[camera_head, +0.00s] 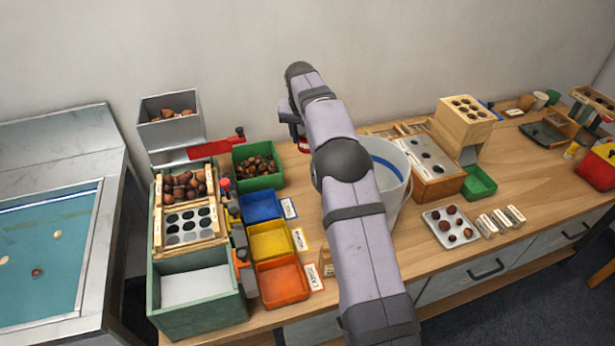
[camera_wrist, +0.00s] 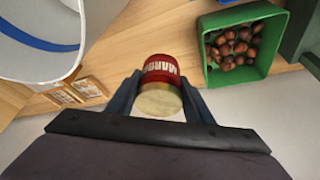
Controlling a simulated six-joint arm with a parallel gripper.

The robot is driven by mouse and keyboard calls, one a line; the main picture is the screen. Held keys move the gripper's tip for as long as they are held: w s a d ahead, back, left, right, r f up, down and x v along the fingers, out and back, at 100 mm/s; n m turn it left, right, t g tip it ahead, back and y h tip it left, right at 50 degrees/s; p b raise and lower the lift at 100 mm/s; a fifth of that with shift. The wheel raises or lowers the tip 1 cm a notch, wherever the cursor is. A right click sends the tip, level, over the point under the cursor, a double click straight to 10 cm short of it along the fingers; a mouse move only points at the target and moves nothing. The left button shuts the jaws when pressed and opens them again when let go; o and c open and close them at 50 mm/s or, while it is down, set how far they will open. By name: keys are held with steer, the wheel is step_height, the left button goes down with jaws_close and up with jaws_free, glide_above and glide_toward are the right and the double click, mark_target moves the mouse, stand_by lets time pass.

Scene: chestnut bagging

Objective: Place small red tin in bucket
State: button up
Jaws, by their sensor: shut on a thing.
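In the wrist view my gripper (camera_wrist: 160,100) has its two dark fingers on either side of a small red tin (camera_wrist: 160,66) with light lettering and a pale round end. It is shut on the tin. In the head view the tin (camera_head: 304,146) shows only as a bit of red beside my arm, at the back of the table. The white bucket (camera_head: 394,184) with a blue band stands to the right of my arm, partly hidden by it. In the wrist view the bucket (camera_wrist: 45,65) is at the upper left, apart from the tin.
A green bin of chestnuts (camera_head: 257,167) stands left of the tin. Blue (camera_head: 261,206), yellow (camera_head: 270,240) and orange (camera_head: 282,278) bins line the table in front of it. A wooden box with a grey top (camera_head: 425,158) stands right of the bucket.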

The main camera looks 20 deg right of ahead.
step_height(320, 180, down, 14)
steer(key=shift+f+p, duration=0.25)
steer(key=shift+p, duration=0.6)
steer(key=shift+f, duration=0.1)
steer(key=shift+f, duration=0.15)
steer(key=o, duration=1.2)
steer(key=shift+o, duration=0.2)
steer(key=shift+r, duration=0.2)
steer(key=v, duration=0.3)
steer(key=w+b+v, duration=0.1)
steer(key=v, duration=0.2)
steer(key=b+v, duration=0.1)
steer(key=v, duration=0.3)
steer(key=shift+w+d+r, duration=0.35)
steer(key=shift+d+r, duration=0.05)
steer(key=shift+r, duration=0.05)
steer(key=shift+o, duration=0.4)
steer(key=shift+r, duration=0.65)
